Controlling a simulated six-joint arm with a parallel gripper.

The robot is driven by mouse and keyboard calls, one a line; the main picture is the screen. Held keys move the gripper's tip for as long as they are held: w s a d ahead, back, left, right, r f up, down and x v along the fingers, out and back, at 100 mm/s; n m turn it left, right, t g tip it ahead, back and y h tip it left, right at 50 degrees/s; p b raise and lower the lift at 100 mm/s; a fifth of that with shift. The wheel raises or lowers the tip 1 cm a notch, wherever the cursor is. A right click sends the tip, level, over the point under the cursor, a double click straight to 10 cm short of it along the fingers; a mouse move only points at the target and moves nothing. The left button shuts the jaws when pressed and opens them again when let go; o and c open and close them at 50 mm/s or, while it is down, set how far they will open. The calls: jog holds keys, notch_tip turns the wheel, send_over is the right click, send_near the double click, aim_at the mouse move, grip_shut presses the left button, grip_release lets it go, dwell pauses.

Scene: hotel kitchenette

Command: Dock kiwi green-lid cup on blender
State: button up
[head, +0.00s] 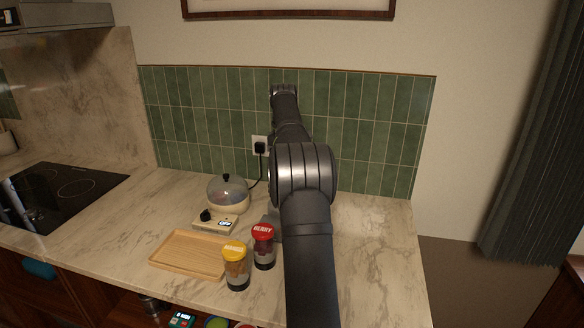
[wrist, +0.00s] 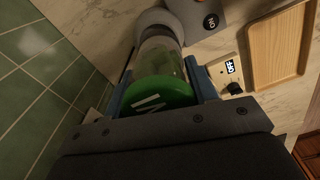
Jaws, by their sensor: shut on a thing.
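In the wrist view, my gripper (wrist: 163,82) is shut on the kiwi green-lid cup, with a blue finger on each side. The green lid (wrist: 158,93) with white lettering faces the camera, and the clear cup body (wrist: 159,59) extends away from it. The cup's far end meets a grey rounded part of the blender (wrist: 204,14), whose label reads ON. I cannot tell whether the cup is seated in it. In the head view my arm hides the gripper, the cup and most of the blender.
A red-lid BERRY cup (head: 263,248) and a yellow-lid cup (head: 236,267) stand beside my arm. A wooden tray (head: 186,255) and a domed cooker (head: 228,194) labelled OFF lie left. Green tiles (head: 380,120) back the counter. Marble at right is clear.

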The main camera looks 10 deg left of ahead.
jog(key=shift+w+a+f, duration=0.4)
jog(key=shift+w+a, duration=0.05)
jog(key=shift+f, duration=2.75)
jog(key=shift+f, duration=0.55)
jog(key=o, duration=0.9)
jog(key=shift+r, duration=5.45)
jog(key=shift+f, duration=0.1)
jog(key=shift+f, duration=4.35)
jog(key=shift+r, duration=0.1)
